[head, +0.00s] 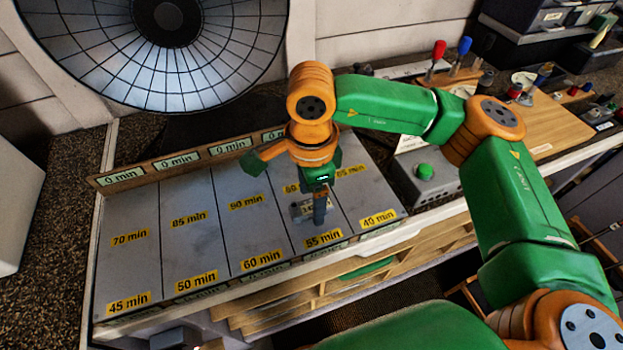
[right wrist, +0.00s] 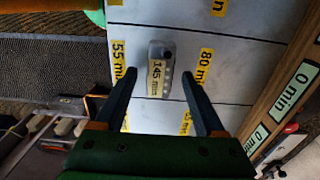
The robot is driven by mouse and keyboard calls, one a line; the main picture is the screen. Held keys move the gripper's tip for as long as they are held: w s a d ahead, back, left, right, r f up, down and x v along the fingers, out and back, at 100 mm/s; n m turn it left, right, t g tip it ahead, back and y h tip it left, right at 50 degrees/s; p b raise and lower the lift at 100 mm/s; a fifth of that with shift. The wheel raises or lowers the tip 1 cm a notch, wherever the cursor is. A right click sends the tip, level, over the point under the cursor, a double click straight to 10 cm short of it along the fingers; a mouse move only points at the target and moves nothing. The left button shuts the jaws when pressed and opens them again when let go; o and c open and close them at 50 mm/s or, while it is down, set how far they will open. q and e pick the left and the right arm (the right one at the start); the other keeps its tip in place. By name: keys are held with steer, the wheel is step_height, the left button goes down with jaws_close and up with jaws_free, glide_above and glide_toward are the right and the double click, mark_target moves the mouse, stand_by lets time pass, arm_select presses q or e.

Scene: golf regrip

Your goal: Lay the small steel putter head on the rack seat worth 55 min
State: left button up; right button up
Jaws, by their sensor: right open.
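The small steel putter head (right wrist: 168,52) is a grey rounded block with a pale tag that seems to read 145 min. It lies on the grey rack (head: 190,245), in the lane with the 55 min label (right wrist: 118,66), between that label and another near 80 min. In the head view the putter head (head: 302,210) is partly hidden by my right gripper (head: 319,214). The right gripper is open and points down over it. In the right wrist view the putter head shows between the fingertips; contact cannot be told. My left gripper is not in view.
A strip of 0 min labels (head: 177,160) edges the rack's back. Other lanes look empty. A grey box with a green knob (head: 424,171) stands right of the rack. Red and blue-handled tools (head: 438,50) stand behind. A large round gridded dish (head: 165,50) rises at the back left.

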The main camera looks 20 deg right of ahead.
step_height(320, 180, up, 11)
steer(key=b, duration=0.1)
stand_by(0.3)
